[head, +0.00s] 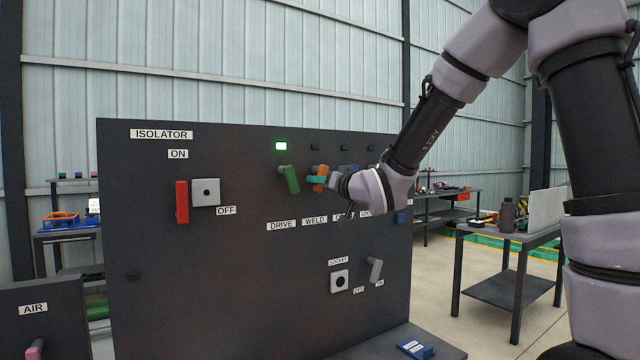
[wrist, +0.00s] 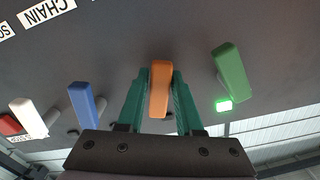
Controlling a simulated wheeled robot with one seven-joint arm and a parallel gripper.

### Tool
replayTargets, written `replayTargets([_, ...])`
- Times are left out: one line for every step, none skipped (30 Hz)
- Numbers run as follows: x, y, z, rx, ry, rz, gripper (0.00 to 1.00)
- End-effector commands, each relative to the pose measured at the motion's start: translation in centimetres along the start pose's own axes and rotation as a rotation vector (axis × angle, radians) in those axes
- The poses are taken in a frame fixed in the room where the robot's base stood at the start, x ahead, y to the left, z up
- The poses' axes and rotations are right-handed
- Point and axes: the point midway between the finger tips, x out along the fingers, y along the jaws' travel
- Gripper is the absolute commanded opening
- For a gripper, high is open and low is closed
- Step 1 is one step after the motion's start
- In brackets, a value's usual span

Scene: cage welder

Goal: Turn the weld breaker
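The weld breaker is an orange handle (head: 322,169) on the dark panel, above the WELD label (head: 315,220). It points roughly downward in the head view, partly covered by my gripper. In the wrist view the orange handle (wrist: 159,88) lies between the two teal fingers of my gripper (wrist: 161,84), which sit close along both its sides and appear to touch it. In the head view my gripper (head: 320,180) reaches it from the right. The small lamp (head: 315,147) above the orange handle is dark.
A green handle (head: 289,179) stands close left of the orange one, under a lit green lamp (head: 281,146). A blue handle (wrist: 82,104) and a white one (wrist: 29,117) are on the other side. A red isolator lever (head: 182,202) is at the panel's left.

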Motion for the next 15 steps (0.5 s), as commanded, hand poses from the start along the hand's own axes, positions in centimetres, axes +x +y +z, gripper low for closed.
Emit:
replayTargets([-0.01, 0.00, -0.01, 0.000, 0.000, 0.000, 0.12])
replayTargets([-0.01, 0.00, -0.01, 0.000, 0.000, 0.000, 0.00])
replayTargets([-0.01, 0.00, -0.01, 0.000, 0.000, 0.000, 0.00])
replayTargets([-0.02, 0.00, -0.01, 0.000, 0.000, 0.000, 0.00])
replayTargets([-0.02, 0.00, -0.01, 0.000, 0.000, 0.000, 0.00])
replayTargets([-0.02, 0.01, -0.01, 0.000, 0.000, 0.000, 0.00])
replayTargets([-0.02, 0.01, -0.01, -0.001, 0.000, 0.000, 0.00])
replayTargets([-0.02, 0.02, -0.01, -0.003, 0.000, 0.000, 0.00])
replayTargets([-0.02, 0.03, -0.01, -0.007, 0.000, 0.000, 0.00])
replayTargets([-0.02, 0.04, -0.02, -0.012, 0.000, 0.000, 0.00])
replayTargets([-0.02, 0.07, -0.01, -0.018, 0.000, 0.000, 0.00])
replayTargets([-0.02, 0.10, -0.02, -0.027, 0.000, 0.000, 0.00])
replayTargets([-0.02, 0.14, -0.02, -0.036, 0.000, 0.000, 0.00])
replayTargets([-0.02, 0.18, -0.02, -0.048, 0.000, 0.000, 0.00])
replayTargets([-0.02, 0.24, -0.02, -0.065, 0.000, 0.000, 0.00])
